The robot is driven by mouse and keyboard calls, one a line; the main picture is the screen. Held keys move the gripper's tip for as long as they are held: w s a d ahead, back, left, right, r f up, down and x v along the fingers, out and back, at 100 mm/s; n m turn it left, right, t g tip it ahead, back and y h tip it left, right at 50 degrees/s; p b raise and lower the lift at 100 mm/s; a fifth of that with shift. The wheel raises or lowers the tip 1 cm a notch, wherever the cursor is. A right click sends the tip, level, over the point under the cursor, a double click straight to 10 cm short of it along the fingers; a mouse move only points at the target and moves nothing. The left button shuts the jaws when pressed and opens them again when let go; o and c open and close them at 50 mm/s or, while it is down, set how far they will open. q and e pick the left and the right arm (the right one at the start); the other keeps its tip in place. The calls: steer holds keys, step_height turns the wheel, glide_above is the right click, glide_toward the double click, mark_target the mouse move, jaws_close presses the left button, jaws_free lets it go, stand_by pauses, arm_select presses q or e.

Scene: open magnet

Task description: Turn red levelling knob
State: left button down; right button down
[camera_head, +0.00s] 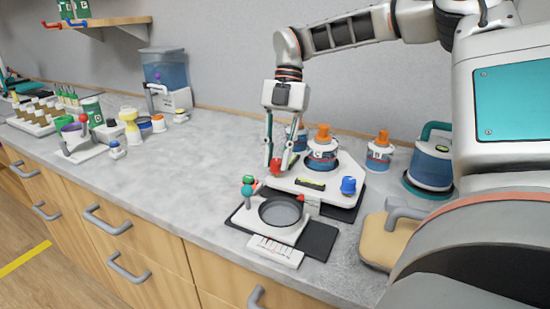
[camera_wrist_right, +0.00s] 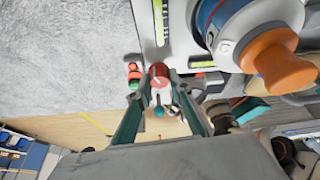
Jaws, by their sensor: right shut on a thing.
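The fingers hide part of the knob's sides. A blue knob (camera_head: 348,185) is at the device's right side. My left gripper is in neither view.
Orange-topped bottles (camera_head: 322,152) stand close behind and right. A beige block with a grey handle (camera_head: 390,240) is at right.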

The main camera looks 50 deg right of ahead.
steer(key=m+t, duration=0.2)
steer(key=m, duration=0.3)
steer(key=shift+s+b, duration=0.15)
steer(key=shift+b, duration=0.15)
steer(key=shift+m+t+h, duration=0.3)
steer(key=shift+m+t, duration=0.6)
steer(key=shift+m, duration=1.5)
steer(key=c, duration=1.8)
jaws_free()
steer(key=shift+r, duration=0.15)
steer(key=v, duration=1.1)
steer(key=shift+s+d+r, duration=0.1)
steer(key=shift+s+r, duration=0.1)
steer(key=shift+r, duration=0.15)
